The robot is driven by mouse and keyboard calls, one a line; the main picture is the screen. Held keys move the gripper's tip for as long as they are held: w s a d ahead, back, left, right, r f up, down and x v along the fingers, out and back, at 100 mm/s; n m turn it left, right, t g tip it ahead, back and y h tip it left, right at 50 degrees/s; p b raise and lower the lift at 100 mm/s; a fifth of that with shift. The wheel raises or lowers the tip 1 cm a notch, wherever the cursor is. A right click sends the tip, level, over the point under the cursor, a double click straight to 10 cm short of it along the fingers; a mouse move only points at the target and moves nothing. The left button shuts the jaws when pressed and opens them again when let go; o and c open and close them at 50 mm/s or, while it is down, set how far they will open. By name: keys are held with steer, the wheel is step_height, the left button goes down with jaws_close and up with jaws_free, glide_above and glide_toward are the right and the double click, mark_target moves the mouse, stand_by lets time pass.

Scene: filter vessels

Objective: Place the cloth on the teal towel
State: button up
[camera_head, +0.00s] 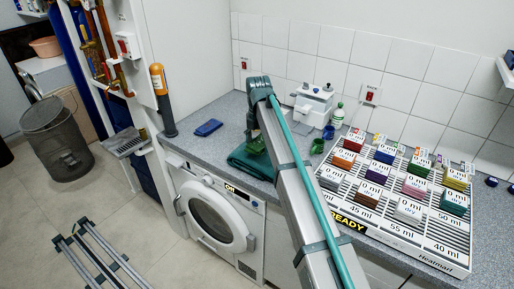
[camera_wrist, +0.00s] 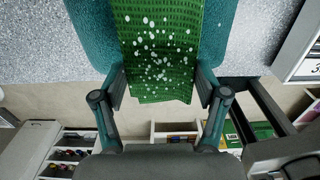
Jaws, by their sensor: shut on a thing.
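The cloth (camera_wrist: 160,50) is green with a woven texture and many white specks. My gripper (camera_wrist: 161,90) is shut on the cloth, with a finger at each side of it in the wrist view. The teal towel (camera_wrist: 95,35) shows on both sides of the cloth, behind it in that view. In the head view the folded teal towel (camera_head: 240,160) lies on the counter's front edge above the washer. The cloth (camera_head: 255,145) appears over its rear part, mostly hidden by my arm. I cannot tell whether cloth and towel touch.
A blue folded item (camera_head: 208,127) lies left of the towel on the grey counter (camera_head: 185,145). A green cup (camera_head: 317,146), a bottle (camera_head: 338,115) and a white device (camera_head: 313,105) stand behind to the right. A rack of labelled colored blocks (camera_head: 440,245) fills the counter's right.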

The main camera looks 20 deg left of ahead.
mark_target(257, 141)
steer(key=shift+w+a+f, duration=0.15)
steer(key=shift+w+a+f+p, duration=0.15)
steer(key=shift+f+p, duration=0.35)
steer(key=shift+f, duration=1.35)
steer(key=shift+f, duration=0.1)
steer(key=o, duration=0.8)
steer(key=shift+o, duration=0.2)
step_height(257, 141, up, 12)
steer(key=b, duration=0.2)
steer(key=shift+b, duration=0.35)
